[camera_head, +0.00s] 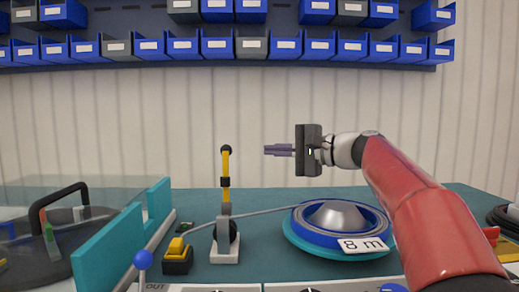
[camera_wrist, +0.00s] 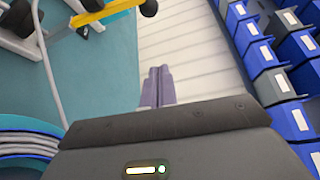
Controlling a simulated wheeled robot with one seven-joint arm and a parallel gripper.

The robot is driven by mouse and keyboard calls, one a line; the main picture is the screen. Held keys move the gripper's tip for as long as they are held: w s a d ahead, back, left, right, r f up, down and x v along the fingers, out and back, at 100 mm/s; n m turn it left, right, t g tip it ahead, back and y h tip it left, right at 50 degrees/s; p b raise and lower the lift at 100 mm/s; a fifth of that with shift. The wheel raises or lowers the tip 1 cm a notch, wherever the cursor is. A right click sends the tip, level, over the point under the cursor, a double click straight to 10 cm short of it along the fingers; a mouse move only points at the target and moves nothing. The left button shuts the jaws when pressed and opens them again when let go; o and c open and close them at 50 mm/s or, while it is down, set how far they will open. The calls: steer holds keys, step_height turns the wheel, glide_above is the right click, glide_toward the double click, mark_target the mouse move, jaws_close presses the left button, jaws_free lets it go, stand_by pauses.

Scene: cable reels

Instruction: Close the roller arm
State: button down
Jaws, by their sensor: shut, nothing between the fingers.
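The roller arm (camera_head: 225,168) is a yellow bar with a black knob (camera_head: 225,149) on top. It stands upright on a grey roller stand (camera_head: 225,252) with a dark wheel. In the wrist view the yellow bar (camera_wrist: 112,12) and its knob (camera_wrist: 149,8) show at the top. A grey cable (camera_head: 265,212) runs from the blue reel (camera_head: 297,246) to the stand at its wheel. My gripper (camera_head: 267,150) is shut and empty, at about knob height and to the right of it, with a gap between them. Its closed purple fingers (camera_wrist: 157,82) point toward the upper part of the wrist view.
The reel carries an "8 m" label (camera_head: 362,245). A yellow-and-black device (camera_head: 178,256) sits left of the stand. Teal panels (camera_head: 108,255) and a black handle (camera_head: 58,200) stand further left. Blue and grey bins (camera_head: 185,47) hang on the back wall. The air around the knob is clear.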

mark_target(226, 173)
steer(key=a, duration=0.8)
steer(key=shift+w+a+p, duration=0.25)
steer(key=shift+w+p, duration=0.05)
steer(key=shift+w, duration=0.05)
steer(key=shift+s+f+b, duration=0.1)
steer(key=shift+f+b, duration=0.05)
steer(key=shift+b, duration=0.25)
